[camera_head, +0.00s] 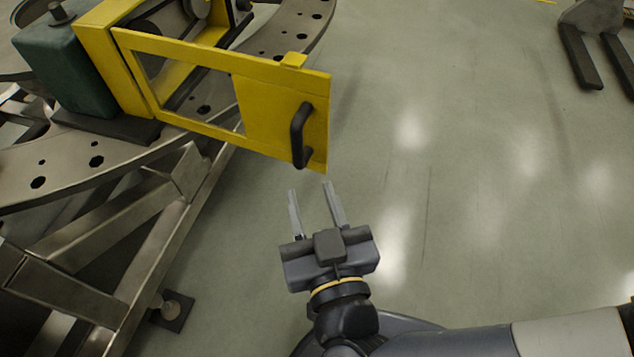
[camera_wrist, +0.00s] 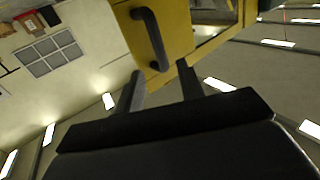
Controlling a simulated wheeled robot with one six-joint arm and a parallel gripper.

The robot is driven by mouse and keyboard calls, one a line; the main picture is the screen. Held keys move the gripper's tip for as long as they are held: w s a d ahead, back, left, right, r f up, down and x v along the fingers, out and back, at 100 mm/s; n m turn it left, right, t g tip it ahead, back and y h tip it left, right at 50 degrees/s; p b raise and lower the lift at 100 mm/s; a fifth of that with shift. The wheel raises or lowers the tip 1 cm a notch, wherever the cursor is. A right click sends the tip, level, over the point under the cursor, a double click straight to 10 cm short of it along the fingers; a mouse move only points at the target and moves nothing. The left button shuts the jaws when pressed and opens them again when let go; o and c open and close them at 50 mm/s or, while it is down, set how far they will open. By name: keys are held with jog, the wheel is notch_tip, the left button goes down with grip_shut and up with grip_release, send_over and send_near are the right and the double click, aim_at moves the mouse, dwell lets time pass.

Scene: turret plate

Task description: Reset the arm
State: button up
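My gripper (camera_head: 313,207) is open and empty, its two fingers apart, in the lower middle of the head view. It is just in front of a yellow door (camera_head: 262,118) with a window and a black handle (camera_head: 301,136). The door stands swung open from a yellow housing. In the wrist view the handle (camera_wrist: 151,38) is just beyond the fingertips of my gripper (camera_wrist: 160,82), on the yellow door panel (camera_wrist: 176,22). The fingers look apart from the handle, with nothing between them.
The yellow housing (camera_head: 107,62) and a dark green motor block (camera_head: 65,72) sit on a round metal plate (camera_head: 60,170) with holes, on a steel frame (camera_head: 110,225). Fork-like black bars (camera_head: 580,57) lie at the far right. The floor (camera_head: 480,200) between is clear.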

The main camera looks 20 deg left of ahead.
aim_at(298, 149)
dwell(0.3)
jog(key=shift+b+x, duration=0.9)
jog(key=shift+x, duration=4.4)
